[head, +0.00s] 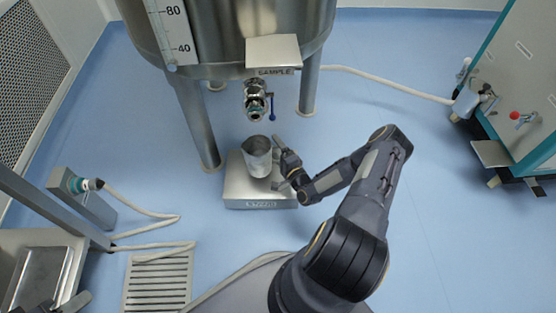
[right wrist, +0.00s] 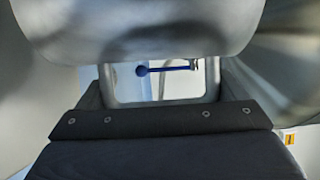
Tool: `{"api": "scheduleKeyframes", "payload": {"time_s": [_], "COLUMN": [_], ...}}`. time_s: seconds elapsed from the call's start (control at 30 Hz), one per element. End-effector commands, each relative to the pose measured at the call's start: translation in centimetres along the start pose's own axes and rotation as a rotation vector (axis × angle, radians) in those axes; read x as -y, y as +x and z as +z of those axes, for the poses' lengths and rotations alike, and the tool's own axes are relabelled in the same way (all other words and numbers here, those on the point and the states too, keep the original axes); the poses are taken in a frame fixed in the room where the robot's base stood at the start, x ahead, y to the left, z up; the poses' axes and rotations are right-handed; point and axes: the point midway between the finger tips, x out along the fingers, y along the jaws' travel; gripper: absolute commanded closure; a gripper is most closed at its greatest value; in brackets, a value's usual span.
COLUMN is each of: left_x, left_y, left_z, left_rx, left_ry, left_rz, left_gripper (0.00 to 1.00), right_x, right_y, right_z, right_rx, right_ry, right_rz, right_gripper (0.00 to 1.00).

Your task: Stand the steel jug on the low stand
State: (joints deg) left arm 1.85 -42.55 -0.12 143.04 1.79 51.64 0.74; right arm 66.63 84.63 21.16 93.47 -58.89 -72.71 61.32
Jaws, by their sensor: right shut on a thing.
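The steel jug (head: 257,158) is upright over the low stand (head: 236,188), below the valve of the big tank. Whether its base touches the stand top cannot be told. My right gripper (head: 279,160) is at the jug's right side, shut on its handle. In the right wrist view the jug's wall (right wrist: 140,25) fills the top, and its squared handle (right wrist: 160,101) shows just beyond the dark gripper body. The fingertips are hidden there. A dark part of my left gripper (head: 72,303) shows at the bottom left edge, mostly cut off.
Tank legs (head: 197,125) stand behind the stand. A floor grate (head: 158,283) and hoses lie front left. A steel bench with a tray (head: 42,278) is at left.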

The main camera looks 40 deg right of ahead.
Motion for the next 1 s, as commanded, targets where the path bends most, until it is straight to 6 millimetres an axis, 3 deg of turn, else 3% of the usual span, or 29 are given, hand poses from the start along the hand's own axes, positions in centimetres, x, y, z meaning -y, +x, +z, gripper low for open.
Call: {"api": "scheduleKeyframes", "payload": {"time_s": [0.27,0.8,1.0], "left_x": [0.3,1.6,1.6], "left_y": [0.8,3.4,3.5], "left_z": [0.4,1.7,1.8], "left_rx": [-0.001,0.0,0.0], "left_ry": [0.0,0.0,0.0], "left_rz": [0.0,0.0,0.0], "left_gripper": [0.64,0.64,0.64], "right_x": [-1.2,-6.7,-7.1], "right_y": [0.1,0.1,0.1], "right_z": [-0.2,-0.2,-0.2], "right_rx": [0.002,0.001,0.002], "right_ry": [0.001,0.001,0.001], "right_rz": [-0.002,-0.001,-0.002], "right_gripper": [0.76,0.76,0.76]}}
